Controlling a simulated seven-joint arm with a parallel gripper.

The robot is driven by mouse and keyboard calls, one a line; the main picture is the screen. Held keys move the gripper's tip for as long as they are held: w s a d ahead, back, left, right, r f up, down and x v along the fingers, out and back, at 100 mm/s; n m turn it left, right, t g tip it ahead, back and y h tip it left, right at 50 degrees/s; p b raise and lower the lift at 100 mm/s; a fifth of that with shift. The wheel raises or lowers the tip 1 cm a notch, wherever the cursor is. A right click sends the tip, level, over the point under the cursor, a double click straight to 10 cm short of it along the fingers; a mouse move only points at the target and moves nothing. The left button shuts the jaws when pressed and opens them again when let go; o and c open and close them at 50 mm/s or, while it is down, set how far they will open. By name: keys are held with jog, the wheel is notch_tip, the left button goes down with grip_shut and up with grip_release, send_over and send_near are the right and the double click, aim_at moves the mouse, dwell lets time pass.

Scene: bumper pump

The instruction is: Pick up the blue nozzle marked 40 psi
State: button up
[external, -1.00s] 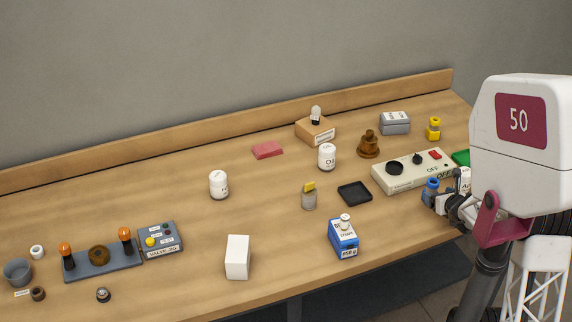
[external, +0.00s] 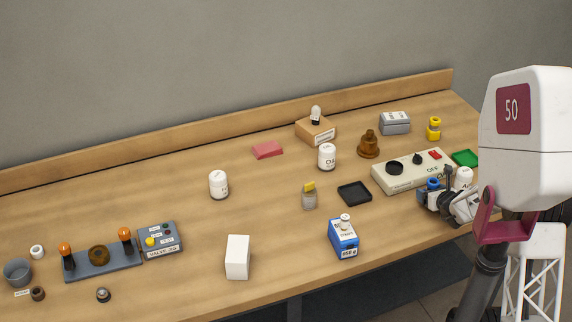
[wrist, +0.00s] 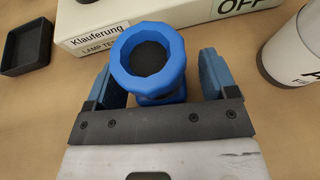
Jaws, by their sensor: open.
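The blue nozzle (external: 433,183) stands at the right of the bench, in front of the beige control box. In the wrist view the nozzle (wrist: 172,70) has a wide faceted ring with a dark opening. No 40 psi marking is readable on it. My gripper (external: 436,199) is at the nozzle. In the wrist view my gripper (wrist: 160,80) is open, with one finger on each side of the nozzle. A gap shows at the right finger; the left finger is very close to the ring. The nozzle's lower part is hidden by my gripper.
The beige control box (external: 407,174) is close behind the nozzle. A white bottle (wrist: 300,50) stands close to the right. A black tray (external: 354,192) lies to the left. A yellow nozzle-like piece (external: 433,129) stands farther back. Bench between tray and gripper is clear.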

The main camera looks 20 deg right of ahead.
aim_at(436, 186)
jog(key=shift+w, duration=0.1)
jog(key=shift+c, duration=0.2)
jog(key=c, duration=1.1)
jog(key=shift+r, duration=0.15)
jog(key=shift+r, duration=1.7)
jog(key=s+a, duration=0.2)
jog(key=s, duration=0.5)
jog(key=s+a+r, duration=0.1)
jog(key=s+a, duration=0.2)
jog(key=s, duration=0.5)
jog(key=shift+a+r, duration=0.15)
jog(key=shift+a, duration=0.15)
